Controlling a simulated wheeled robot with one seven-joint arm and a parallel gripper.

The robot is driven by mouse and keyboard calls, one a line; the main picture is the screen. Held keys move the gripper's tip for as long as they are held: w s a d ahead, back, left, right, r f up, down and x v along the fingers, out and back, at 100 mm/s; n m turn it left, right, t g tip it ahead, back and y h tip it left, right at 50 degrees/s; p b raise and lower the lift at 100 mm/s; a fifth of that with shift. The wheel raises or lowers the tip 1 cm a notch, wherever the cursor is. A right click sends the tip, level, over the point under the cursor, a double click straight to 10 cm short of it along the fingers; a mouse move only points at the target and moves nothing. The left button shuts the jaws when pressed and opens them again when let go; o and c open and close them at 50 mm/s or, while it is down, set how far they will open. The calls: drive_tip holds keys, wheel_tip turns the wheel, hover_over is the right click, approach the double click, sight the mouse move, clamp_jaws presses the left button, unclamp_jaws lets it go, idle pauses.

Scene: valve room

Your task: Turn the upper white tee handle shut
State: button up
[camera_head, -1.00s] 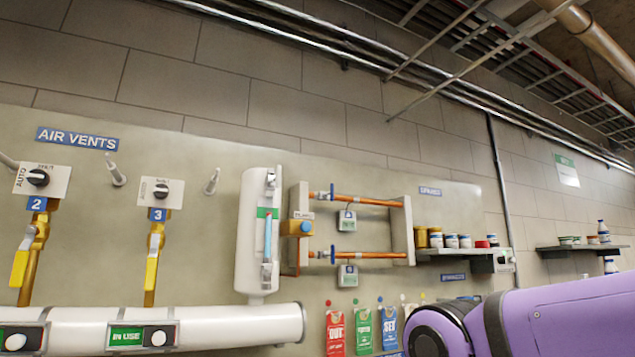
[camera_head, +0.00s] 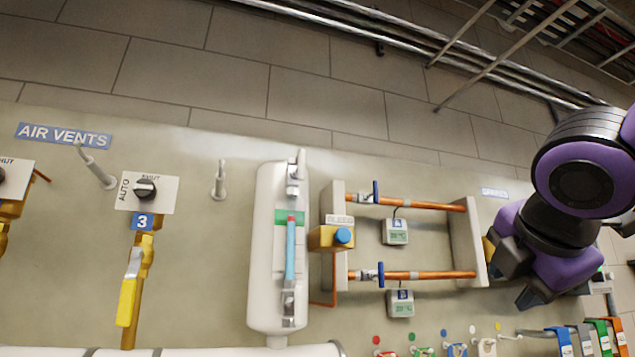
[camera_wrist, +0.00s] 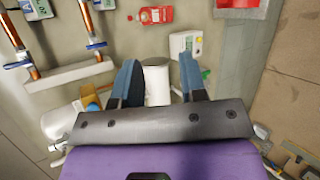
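The upper white tee handle (camera_head: 298,164) sits at the top of the sight glass on the white upright vessel (camera_head: 266,240). A similar lower fitting (camera_head: 289,300) sits at the bottom of the same glass. My gripper (camera_wrist: 158,75) shows two blue-grey fingers held apart in the wrist view, with nothing gripped. A white cylinder (camera_wrist: 157,88) shows beyond the gap between them. In the head view my gripper is at the right, well right of the vessel and apart from the handle.
Copper pipes (camera_head: 425,205) with blue tee handles (camera_head: 376,192) and small meters (camera_head: 395,231) stand between the vessel and my arm. A yellow block with a blue knob (camera_head: 331,238) juts out beside the vessel. Air vent valve 3 (camera_head: 142,245) is to the left.

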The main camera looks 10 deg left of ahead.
drive_tip(key=a+r+n+t+y, duration=0.3)
drive_tip(key=a+r+n+y, duration=0.1)
drive_tip(key=a+r+n, duration=0.9)
drive_tip(key=n+y, duration=0.4)
drive_tip(key=n, duration=0.3)
approach(303, 161)
drive_tip(key=x, duration=1)
drive_tip(key=shift+w+a, duration=0.2)
drive_tip(key=shift+w, duration=0.1)
clamp_jaws()
